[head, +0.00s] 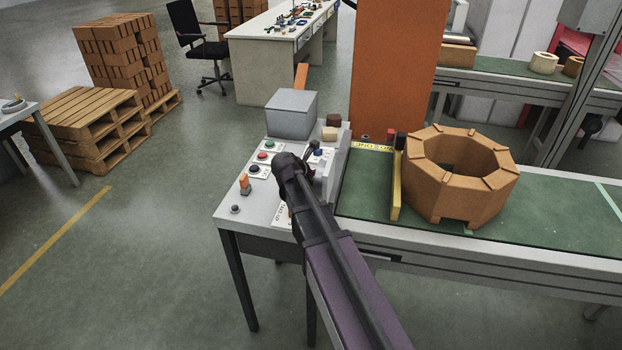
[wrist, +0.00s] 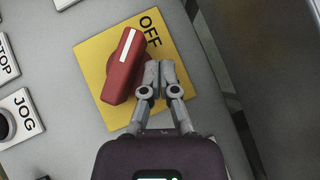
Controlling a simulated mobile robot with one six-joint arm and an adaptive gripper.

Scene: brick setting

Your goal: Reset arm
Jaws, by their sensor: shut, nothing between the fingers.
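My gripper (head: 315,149) is over the right part of the control panel (head: 228,211) in the head view, mostly hidden by my own arm. In the wrist view my gripper (wrist: 160,76) is shut and empty, its fingertips together. They are just right of a red rotary switch (wrist: 122,77) with a white line on it. I cannot tell whether they touch the switch. The switch sits on a yellow plate (wrist: 92,54) marked "OFF", its white line tilted toward the upper right. In the head view my arm hides the switch.
A grey box (head: 291,114) stands at the panel's back. Red (head: 262,156) and green (head: 270,143) buttons and an orange-handled lever (head: 244,184) are on the left. Right lies a green conveyor (head: 560,215) bearing a brick ring (head: 460,175) behind a yellow bar (head: 397,185). An orange pillar rises behind.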

